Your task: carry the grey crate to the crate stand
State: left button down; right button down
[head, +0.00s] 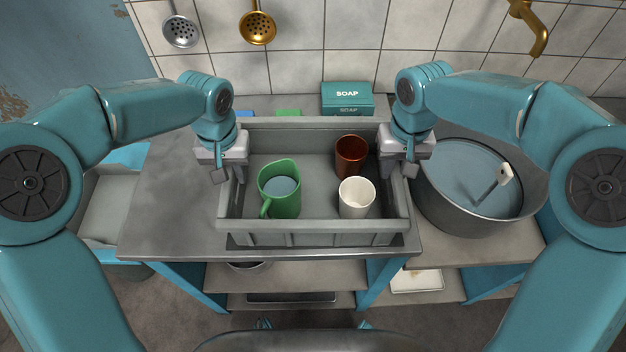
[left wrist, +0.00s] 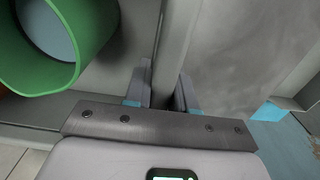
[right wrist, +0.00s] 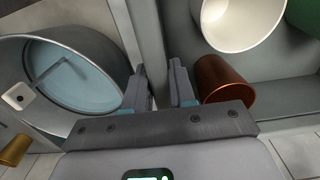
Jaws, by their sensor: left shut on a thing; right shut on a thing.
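The grey crate (head: 312,228) sits at the middle of the metal counter in the head view. It holds a green jug (head: 279,190) with pale liquid, a brown cup (head: 350,157) and a white cup (head: 356,197). My left gripper (head: 222,172) is shut on the crate's left wall; that wall runs between its fingers in the left wrist view (left wrist: 166,90). My right gripper (head: 402,168) is shut on the crate's right wall, which shows between its fingers in the right wrist view (right wrist: 160,90). Whether the crate's base touches the counter is hard to tell. I cannot identify the crate stand.
A large round pot (head: 445,205) of bluish liquid with a handled tool stands close right of the crate. A teal soap box (head: 347,98) stands behind it. The counter (head: 165,215) is clear at left. Ladles (head: 257,27) and a brass tap (head: 530,28) are at the wall.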

pick_arm(q)
jog(key=shift+r, duration=0.2)
pick_arm(e)
jog(key=shift+r, duration=0.2)
